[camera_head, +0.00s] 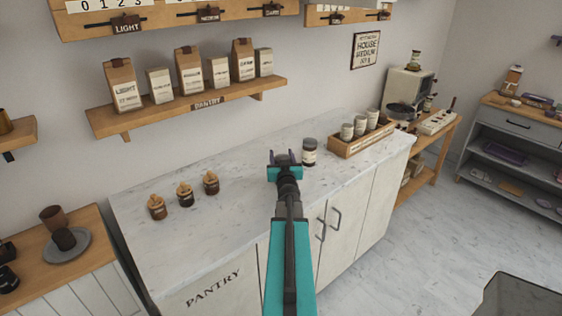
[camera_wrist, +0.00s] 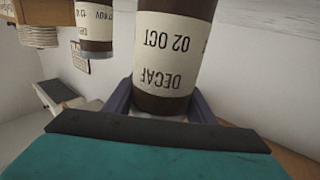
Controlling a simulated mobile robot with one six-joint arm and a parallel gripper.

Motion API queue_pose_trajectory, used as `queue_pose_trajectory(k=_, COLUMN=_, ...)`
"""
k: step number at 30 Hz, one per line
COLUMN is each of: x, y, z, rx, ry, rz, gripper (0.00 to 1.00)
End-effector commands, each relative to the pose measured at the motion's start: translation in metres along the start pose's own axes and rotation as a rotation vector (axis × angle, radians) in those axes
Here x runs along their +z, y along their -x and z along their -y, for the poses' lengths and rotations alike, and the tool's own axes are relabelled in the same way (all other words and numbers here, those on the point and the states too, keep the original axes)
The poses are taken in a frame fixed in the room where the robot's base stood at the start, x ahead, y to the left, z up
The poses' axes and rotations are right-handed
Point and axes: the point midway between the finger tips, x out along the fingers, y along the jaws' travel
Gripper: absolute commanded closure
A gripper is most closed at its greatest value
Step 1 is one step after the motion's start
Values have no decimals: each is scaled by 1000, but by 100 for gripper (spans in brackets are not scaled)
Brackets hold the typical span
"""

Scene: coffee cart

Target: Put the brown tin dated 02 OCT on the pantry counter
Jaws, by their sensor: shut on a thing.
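The brown tin (camera_wrist: 178,50) has a cream label reading DECAF and 02 OCT, upside down in the wrist view. My gripper (camera_wrist: 160,108) is shut on it near its top end, one finger on each side. In the head view my gripper (camera_head: 284,160) is over the middle of the pantry counter (camera_head: 235,190), and the held tin is mostly hidden by it. The tin's far end is cut off in the wrist view, so I cannot tell whether it touches the counter. A second brown tin (camera_wrist: 94,25) stands beside it, to the right in the head view (camera_head: 309,152).
Three small brown jars (camera_head: 185,195) stand on the left part. A wall shelf (camera_head: 190,107) with bags hangs above. Bare marble lies between the jars and my gripper.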

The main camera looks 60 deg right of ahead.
Motion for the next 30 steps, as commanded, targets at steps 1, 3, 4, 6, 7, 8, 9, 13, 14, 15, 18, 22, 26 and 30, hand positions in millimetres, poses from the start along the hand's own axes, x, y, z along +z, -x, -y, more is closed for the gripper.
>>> queue_pose_trajectory(k=1, x=6, y=0, z=1, rx=-1, ry=0, rz=-2, gripper=86)
queue_pose_trajectory(k=3, x=9, y=0, z=1, rx=-2, ry=0, rz=-2, gripper=86)
queue_pose_trajectory(k=4, x=9, y=0, z=1, rx=-2, ry=0, rz=-2, gripper=86)
queue_pose_trajectory(k=6, x=10, y=0, z=2, rx=-2, ry=0, rz=-2, gripper=86)
queue_pose_trajectory(k=7, x=10, y=0, z=1, rx=-2, ry=0, rz=-2, gripper=86)
queue_pose_trajectory(k=8, x=10, y=0, z=1, rx=-2, ry=0, rz=-2, gripper=86)
queue_pose_trajectory(k=9, x=10, y=0, z=1, rx=-2, ry=0, rz=-2, gripper=86)
queue_pose_trajectory(k=13, x=9, y=0, z=-1, rx=0, ry=0, rz=-2, gripper=86)
queue_pose_trajectory(k=14, x=9, y=0, z=-2, rx=1, ry=0, rz=-2, gripper=86)
queue_pose_trajectory(k=15, x=9, y=-1, z=-2, rx=2, ry=0, rz=-2, gripper=86)
queue_pose_trajectory(k=18, x=11, y=-1, z=-3, rx=3, ry=0, rz=-1, gripper=86)
queue_pose_trajectory(k=22, x=13, y=-1, z=-4, rx=4, ry=0, rz=0, gripper=45)
queue_pose_trajectory(k=26, x=13, y=0, z=-5, rx=5, ry=0, rz=0, gripper=31)
queue_pose_trajectory(k=30, x=13, y=0, z=-5, rx=5, ry=0, rz=0, gripper=31)
